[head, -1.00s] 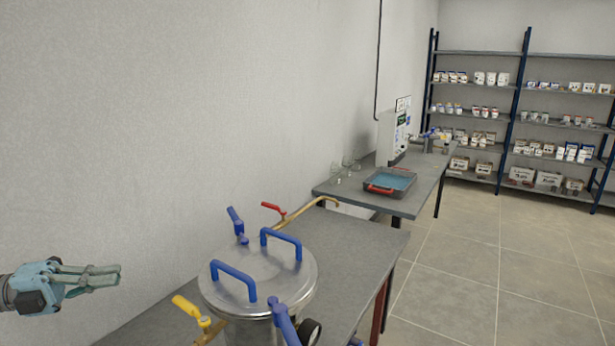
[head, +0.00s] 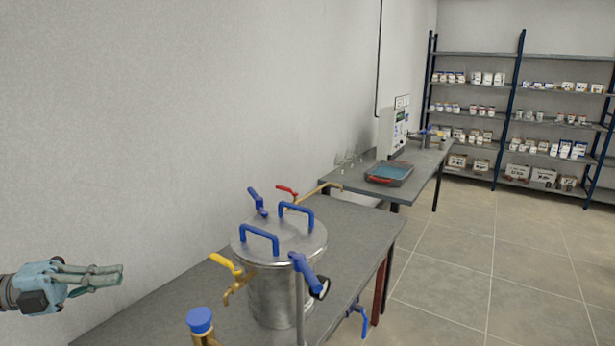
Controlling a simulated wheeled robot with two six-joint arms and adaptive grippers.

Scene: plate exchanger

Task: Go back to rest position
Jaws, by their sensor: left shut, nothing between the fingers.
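My left gripper (head: 95,276) is at the lower left of the head view, in front of the bare wall. Its fingers are together and hold nothing. It is apart from the steel vessel (head: 275,295), which stands to its right on the near table. My right gripper is not in the head view.
The vessel's lid has blue handles (head: 297,213); a yellow-handled tap (head: 232,275) juts from its side. A blue-capped brass fitting (head: 200,322) is in front. A far table holds a tray (head: 389,174) and a white device (head: 392,133). Shelves (head: 520,120) stand behind open floor (head: 450,280).

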